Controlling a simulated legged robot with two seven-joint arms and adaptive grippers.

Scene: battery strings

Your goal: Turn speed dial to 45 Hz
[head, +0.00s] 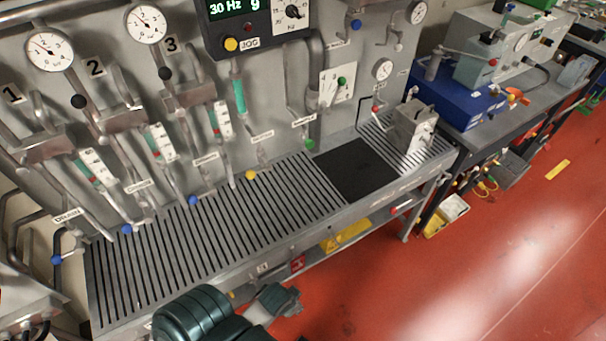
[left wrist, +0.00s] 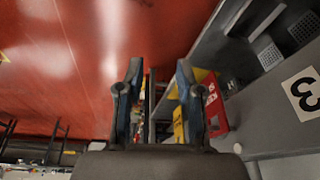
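The speed dial (head: 292,13) is a black knob on a white scale, on the dark control box (head: 262,38) at the top of the head view. Its pointer is too small to read for sure. The green display (head: 232,6) left of it reads 30 Hz. My left gripper (head: 288,302) is low at the bottom of the head view, in front of the bench edge and far below the dial. In the left wrist view its two fingers (left wrist: 158,95) are apart with nothing between them. My right gripper is not in view.
A yellow JOG button (head: 231,44) sits below the display. Gauges (head: 50,52), pipes and valves with coloured knobs cover the panel left of the box. A slotted bench (head: 230,215) runs below. A blue device (head: 455,95) stands at right.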

